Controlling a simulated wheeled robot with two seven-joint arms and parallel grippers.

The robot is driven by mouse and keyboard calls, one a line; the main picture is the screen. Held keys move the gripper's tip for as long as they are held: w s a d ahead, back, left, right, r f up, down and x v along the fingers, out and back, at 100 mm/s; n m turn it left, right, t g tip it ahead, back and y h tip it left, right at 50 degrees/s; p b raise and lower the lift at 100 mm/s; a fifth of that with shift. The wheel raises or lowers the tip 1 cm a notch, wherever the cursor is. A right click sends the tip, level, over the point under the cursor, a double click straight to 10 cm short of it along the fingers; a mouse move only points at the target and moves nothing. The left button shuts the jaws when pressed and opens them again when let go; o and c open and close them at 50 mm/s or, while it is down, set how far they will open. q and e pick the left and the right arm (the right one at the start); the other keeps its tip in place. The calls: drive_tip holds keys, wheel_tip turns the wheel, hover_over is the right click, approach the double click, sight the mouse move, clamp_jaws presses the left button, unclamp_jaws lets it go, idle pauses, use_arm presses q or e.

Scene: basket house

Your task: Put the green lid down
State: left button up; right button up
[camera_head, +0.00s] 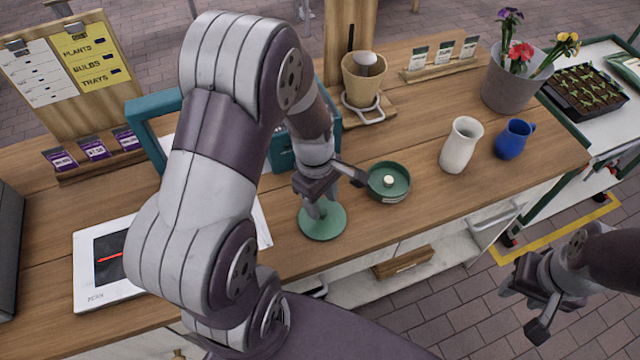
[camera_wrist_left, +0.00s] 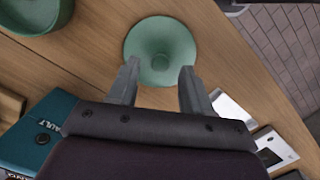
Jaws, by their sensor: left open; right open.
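The green lid (camera_head: 322,224) lies on the wooden counter in front of my left arm. It also shows as a round green disc in the left wrist view (camera_wrist_left: 160,48). My left gripper (camera_head: 318,208) is open, pointing down just above the lid; in the wrist view its two fingers stand apart, near the lid's lower edge. I cannot tell whether they touch it. A round green tin (camera_head: 388,184) with a pale knob-like item in it stands right of the lid. My right gripper (camera_head: 535,290) is open and empty, off the counter's front edge at the right.
A white vase (camera_head: 460,146) and a blue mug (camera_head: 513,139) stand to the right. A teal box (camera_head: 282,150) is partly hidden behind my left arm. A tablet (camera_head: 105,262) lies at the left. The counter between tin and vase is clear.

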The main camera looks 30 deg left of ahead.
use_arm(q)
wheel_tip(320, 180, up, 9)
drive_tip(key=a, duration=0.1)
drive_tip(key=s+d+f+m+t+y, duration=0.1)
drive_tip(key=s+d+f+m, duration=0.1)
drive_tip(key=m, duration=1.4)
drive_tip(key=shift+s+d+t, duration=0.4)
drive_tip(key=shift+s+d, duration=0.5)
drive_tip(key=shift+s, duration=0.3)
